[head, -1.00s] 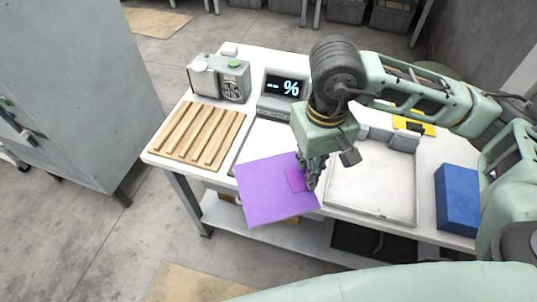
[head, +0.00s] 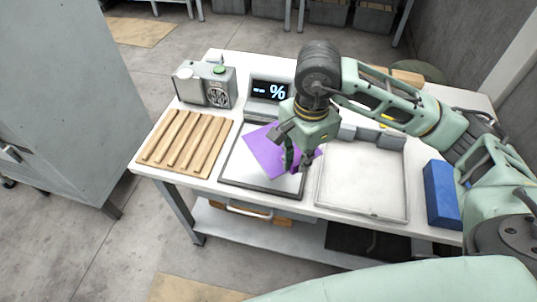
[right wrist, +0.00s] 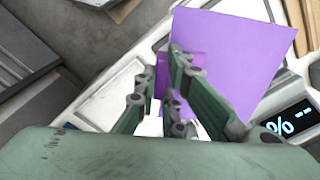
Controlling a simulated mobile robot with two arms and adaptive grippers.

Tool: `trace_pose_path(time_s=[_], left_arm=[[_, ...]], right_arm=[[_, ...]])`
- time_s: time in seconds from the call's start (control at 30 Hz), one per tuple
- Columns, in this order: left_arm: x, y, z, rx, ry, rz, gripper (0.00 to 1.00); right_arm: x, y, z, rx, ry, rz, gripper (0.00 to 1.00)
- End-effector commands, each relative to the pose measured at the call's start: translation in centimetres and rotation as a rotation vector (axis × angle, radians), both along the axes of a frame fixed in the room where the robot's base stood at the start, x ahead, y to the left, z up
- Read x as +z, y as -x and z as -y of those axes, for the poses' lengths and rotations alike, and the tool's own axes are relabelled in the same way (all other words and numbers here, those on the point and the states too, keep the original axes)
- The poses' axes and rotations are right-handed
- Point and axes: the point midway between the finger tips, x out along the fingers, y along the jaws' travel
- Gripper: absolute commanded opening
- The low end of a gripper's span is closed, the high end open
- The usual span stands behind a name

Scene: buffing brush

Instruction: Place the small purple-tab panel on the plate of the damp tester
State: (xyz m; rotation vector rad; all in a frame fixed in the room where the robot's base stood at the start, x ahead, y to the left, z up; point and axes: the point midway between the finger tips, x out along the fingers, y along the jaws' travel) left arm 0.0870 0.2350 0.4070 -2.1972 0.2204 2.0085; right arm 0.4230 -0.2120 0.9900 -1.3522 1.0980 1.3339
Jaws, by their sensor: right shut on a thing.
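The purple panel (head: 262,148) with its darker purple tab is held by my right gripper (head: 298,163). In the right wrist view the panel (right wrist: 240,55) extends beyond the fingers, and the tab lies between them. The damp tester (head: 268,93) has a lit display reading "-- %", and its flat grey-edged plate (head: 238,170) lies in front. The panel is over the plate, turned at an angle to it; I cannot tell whether it touches. My gripper hides part of the panel and the plate's right side. My left gripper is not in view.
A ribbed wooden rack (head: 185,143) lies left of the plate. A grey device with a green button (head: 207,84) stands behind it. A white tray (head: 362,185) is right of the plate, with a blue block (head: 441,195) beyond. A cabinet (head: 70,90) stands at far left.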

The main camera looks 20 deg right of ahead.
Motion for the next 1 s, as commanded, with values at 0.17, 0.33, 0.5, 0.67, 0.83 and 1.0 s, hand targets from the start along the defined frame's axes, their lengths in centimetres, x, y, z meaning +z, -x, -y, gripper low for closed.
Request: trace_pose_path(time_s=[0.17, 0.33, 0.5, 0.67, 0.83, 1.0], left_arm=[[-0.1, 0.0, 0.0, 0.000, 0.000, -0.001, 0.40], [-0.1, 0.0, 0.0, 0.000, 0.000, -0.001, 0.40], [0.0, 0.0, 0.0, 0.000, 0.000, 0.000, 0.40], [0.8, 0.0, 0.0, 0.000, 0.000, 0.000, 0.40], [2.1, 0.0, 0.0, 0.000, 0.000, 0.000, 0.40], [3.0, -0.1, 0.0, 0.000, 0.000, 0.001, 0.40]], right_arm=[[-1.1, -0.8, 0.9, -0.377, -0.004, -0.008, 0.00], [-1.7, -1.3, 1.6, -0.638, -0.002, -0.011, 0.00], [-2.1, -1.6, 1.9, -0.763, 0.000, -0.011, 0.00], [-3.0, -2.9, 0.4, -0.786, -0.003, -0.016, 0.00], [-5.3, -5.6, -2.4, -0.785, -0.002, -0.016, 0.00], [-7.4, -8.0, -4.8, -0.784, 0.000, -0.015, 0.00]])
